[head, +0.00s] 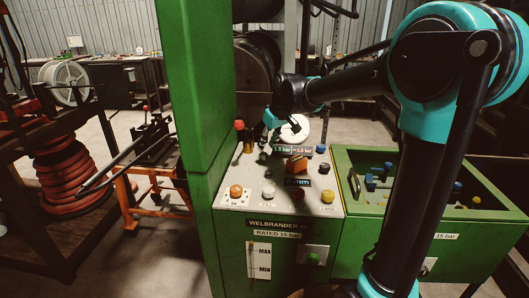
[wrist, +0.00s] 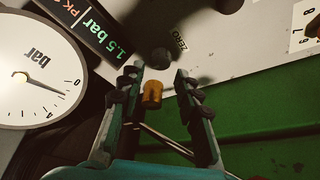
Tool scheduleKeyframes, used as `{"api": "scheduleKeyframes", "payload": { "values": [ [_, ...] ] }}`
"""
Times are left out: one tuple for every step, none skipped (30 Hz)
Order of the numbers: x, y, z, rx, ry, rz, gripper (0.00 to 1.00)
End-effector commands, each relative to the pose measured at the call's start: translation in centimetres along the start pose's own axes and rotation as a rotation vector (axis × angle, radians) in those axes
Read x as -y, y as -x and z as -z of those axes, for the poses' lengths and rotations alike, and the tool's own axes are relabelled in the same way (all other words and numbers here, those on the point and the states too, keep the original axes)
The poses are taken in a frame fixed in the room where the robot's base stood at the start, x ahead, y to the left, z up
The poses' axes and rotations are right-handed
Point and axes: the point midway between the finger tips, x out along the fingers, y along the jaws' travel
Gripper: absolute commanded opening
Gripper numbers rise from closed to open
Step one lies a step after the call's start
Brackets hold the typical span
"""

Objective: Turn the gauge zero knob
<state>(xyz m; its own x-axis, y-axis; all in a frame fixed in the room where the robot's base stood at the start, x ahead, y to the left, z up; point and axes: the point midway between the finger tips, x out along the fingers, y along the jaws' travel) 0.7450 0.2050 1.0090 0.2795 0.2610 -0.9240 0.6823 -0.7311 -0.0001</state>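A dark round knob (wrist: 160,58) sits beside the ZERO label (wrist: 180,43) on the pale panel in the wrist view. My gripper (wrist: 160,84) is open, its two fingers spread with the dark knob beyond the gap between their tips. A small brass cylinder (wrist: 152,93) shows between the fingers, and I cannot tell whether it touches them. The white gauge (wrist: 30,75) with a dark needle is at the left. In the head view my gripper (head: 269,133) is over the back left of the panel, left of the gauge (head: 296,128); its fingers are small and dark there.
The sloping panel (head: 240,206) carries several knobs, including an orange one (head: 236,191) and a yellow one (head: 328,196). A 1.5 bar display (wrist: 95,35) stands near the gauge. A tall green column (head: 195,90) rises left of the panel. A green bin (head: 390,205) stands at right.

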Motion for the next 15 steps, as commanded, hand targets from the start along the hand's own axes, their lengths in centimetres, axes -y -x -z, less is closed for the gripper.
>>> {"api": "scheduleKeyframes", "payload": {
  "values": [
    [0.0,-1.0,0.0,0.0,0.0,0.0,0.33],
    [0.0,-1.5,0.1,0.0,0.0,0.0,0.33],
    [0.0,-2.1,0.0,0.0,0.0,0.0,0.33],
    [0.0,-2.5,0.0,0.0,0.0,0.0,0.33],
    [0.0,-2.9,0.1,0.0,0.0,0.0,0.33],
    [0.0,-3.3,0.1,0.0,0.0,0.0,0.33],
    [0.0,-3.6,0.0,0.0,0.001,0.0,0.33],
    [0.0,-3.8,0.0,0.0,0.001,0.0,0.33],
    [0.0,-4.1,0.0,0.0,0.001,0.0,0.33],
    [0.0,-4.2,0.0,0.0,0.001,0.0,0.33],
    [0.0,-4.4,0.0,0.0,0.001,0.0,0.33],
    [0.0,-4.5,0.0,0.0,0.001,0.0,0.33],
    [0.0,-4.6,0.0,0.0,0.001,0.0,0.33],
    [0.0,-4.6,0.0,0.0,0.001,0.0,0.33],
    [0.0,-4.6,0.0,0.0,0.001,0.0,0.33]
  ]
}}
